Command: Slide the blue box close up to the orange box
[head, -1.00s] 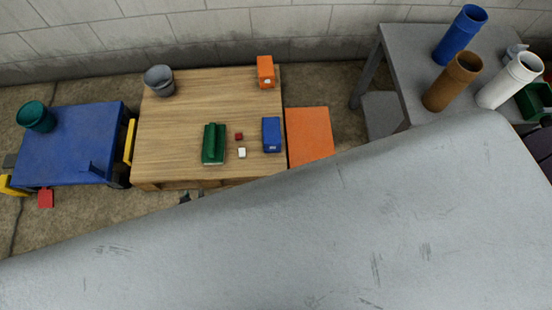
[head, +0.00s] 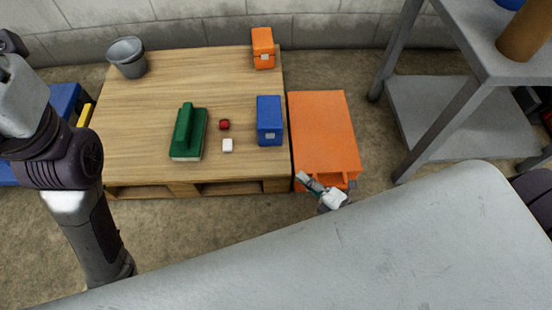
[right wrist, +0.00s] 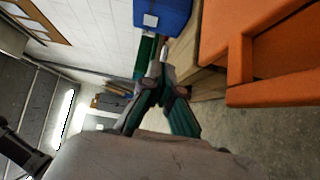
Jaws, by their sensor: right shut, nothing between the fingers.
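The blue box (head: 269,120) stands upright near the right edge of the wooden pallet, with a pale label on its front. The orange box (head: 262,48) stands behind it at the pallet's back right, with a clear gap between them. My right gripper (head: 305,179) is shut and empty, in front of the pallet's right corner and apart from the blue box. In the right wrist view the shut fingertips (right wrist: 163,52) point toward the blue box (right wrist: 163,14), which is cut off at the top. My left arm shows at the left, but its gripper does not.
An orange bin-like piece (head: 323,130) stands close right of the pallet. A grey shelf table (head: 460,120) is farther right.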

